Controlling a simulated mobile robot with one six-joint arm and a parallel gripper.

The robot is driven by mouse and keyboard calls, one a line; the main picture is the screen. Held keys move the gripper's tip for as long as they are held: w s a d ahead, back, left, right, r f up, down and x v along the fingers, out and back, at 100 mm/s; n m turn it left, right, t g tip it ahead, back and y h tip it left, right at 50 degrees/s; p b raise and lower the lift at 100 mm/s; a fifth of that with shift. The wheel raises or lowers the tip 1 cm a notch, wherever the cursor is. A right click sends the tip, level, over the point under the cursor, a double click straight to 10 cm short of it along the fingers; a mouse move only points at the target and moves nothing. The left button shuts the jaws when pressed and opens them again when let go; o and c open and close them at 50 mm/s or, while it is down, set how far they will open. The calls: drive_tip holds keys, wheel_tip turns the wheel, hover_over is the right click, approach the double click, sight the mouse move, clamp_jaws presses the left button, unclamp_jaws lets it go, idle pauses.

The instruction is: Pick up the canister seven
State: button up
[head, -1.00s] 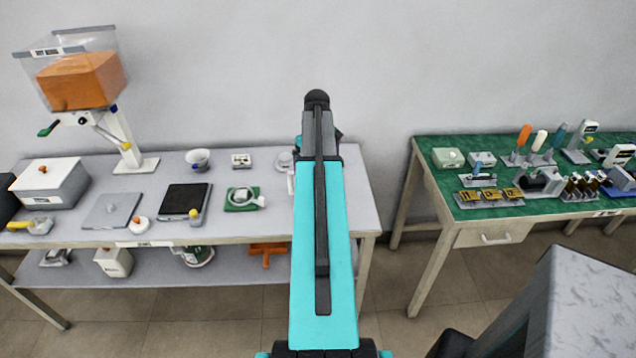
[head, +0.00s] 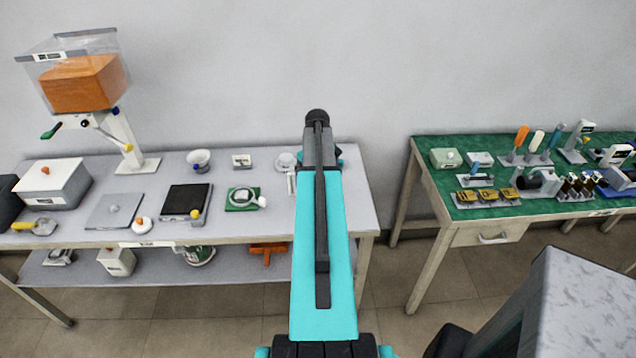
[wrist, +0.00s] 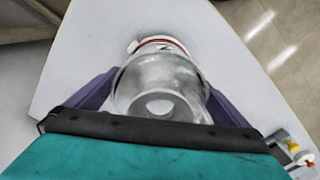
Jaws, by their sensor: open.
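In the wrist view a clear, rounded glass canister (wrist: 160,82) with a red ring and a dark mark near its far end stands on a pale surface (wrist: 100,35). The mark is too small to read for sure. My gripper (wrist: 160,98) is open, with one purple finger on each side of the canister. I cannot tell whether either finger touches it. In the head view my turquoise arm hides the gripper, and I cannot make out the canister there.
A grey bench (head: 110,233) at left carries a hopper machine (head: 85,85), a white box (head: 50,182) and a black scale (head: 185,202). A green-topped table (head: 440,180) at right holds several tools. Bare tiled floor (head: 390,285) lies between. A grey block (head: 590,290) stands at lower right.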

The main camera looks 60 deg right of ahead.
drive_tip(key=shift+c, duration=0.3)
drive_tip(key=c, duration=1.4)
drive_tip(key=shift+r, duration=0.15)
drive_tip(key=a+r+b, duration=0.1)
drive_tip(key=a+b, duration=0.1)
drive_tip(key=a, duration=0.3)
drive_tip(key=a+r+b, duration=0.2)
drive_tip(key=a, duration=0.3)
drive_tip(key=a+r+b, duration=0.1)
drive_tip(key=a+b, duration=0.1)
drive_tip(key=a, duration=0.4)
drive_tip(key=shift+s+r, duration=0.35)
drive_tip(key=shift+s, duration=0.05)
drive_tip(key=shift+w, duration=0.1)
